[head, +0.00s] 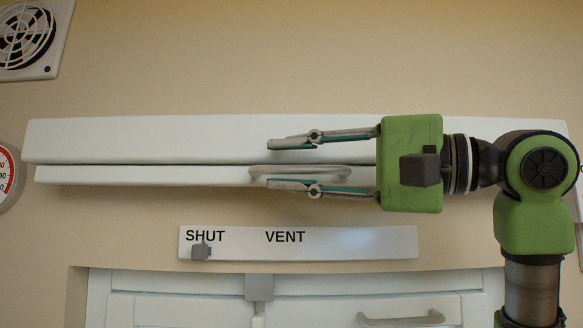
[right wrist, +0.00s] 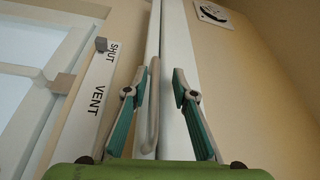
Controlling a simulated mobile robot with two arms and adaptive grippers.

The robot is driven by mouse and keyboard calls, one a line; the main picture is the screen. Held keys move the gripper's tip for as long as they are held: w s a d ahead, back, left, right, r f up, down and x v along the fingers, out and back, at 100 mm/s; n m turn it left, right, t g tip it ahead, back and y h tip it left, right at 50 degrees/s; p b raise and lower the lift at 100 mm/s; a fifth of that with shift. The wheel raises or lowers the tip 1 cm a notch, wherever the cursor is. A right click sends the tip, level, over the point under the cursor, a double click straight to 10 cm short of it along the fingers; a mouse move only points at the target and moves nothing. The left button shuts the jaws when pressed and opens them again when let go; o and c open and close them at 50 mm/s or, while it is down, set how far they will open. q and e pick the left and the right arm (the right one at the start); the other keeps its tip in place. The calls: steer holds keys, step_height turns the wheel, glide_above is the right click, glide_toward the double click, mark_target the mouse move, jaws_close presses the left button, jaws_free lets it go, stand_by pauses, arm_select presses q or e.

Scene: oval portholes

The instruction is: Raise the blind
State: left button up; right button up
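The blind shows as a long white upper casing (head: 160,138) with a white lower bar (head: 140,175) close beneath it, a thin dark gap between. A pale, rod-like handle (head: 300,171) is on the lower bar; it also shows in the right wrist view (right wrist: 152,112). My right gripper (head: 270,164) comes in from the right with its fingers spread, one above and one below the handle. In the right wrist view my right gripper (right wrist: 160,70) has the handle between its fingers, with gaps to both. My left gripper is not in view.
Below the blind is a white strip (head: 345,244) marked SHUT and VENT, its grey slider (head: 201,252) under SHUT. A white window frame (head: 190,282) with a handle (head: 400,318) lies lower. A fan vent (head: 28,35) and a round gauge (head: 8,178) are at left.

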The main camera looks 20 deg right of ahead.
steer(key=shift+f, duration=0.1)
steer(key=shift+d, duration=0.1)
steer(key=r+v, duration=0.1)
steer(key=v, duration=1)
steer(key=shift+s+d+f, duration=0.2)
steer(key=shift+s+f, duration=0.2)
steer(key=shift+f, duration=0.1)
